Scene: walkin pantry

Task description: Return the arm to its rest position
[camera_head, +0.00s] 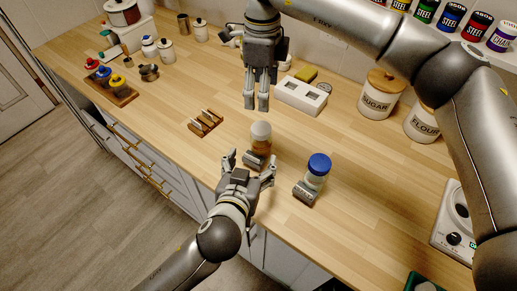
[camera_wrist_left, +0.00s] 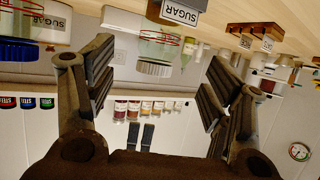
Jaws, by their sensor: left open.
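My left gripper (camera_head: 250,163) reaches in from the bottom left of the head view.
A blue-lidded jar (camera_head: 317,168) stands right of the left gripper on the wooden counter (camera_head: 215,155). A small wooden rack (camera_head: 206,123), a white block (camera_head: 301,95), a sugar canister (camera_head: 381,97) and a flour canister (camera_head: 421,123) stand nearby. The counter's front left is fairly clear.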

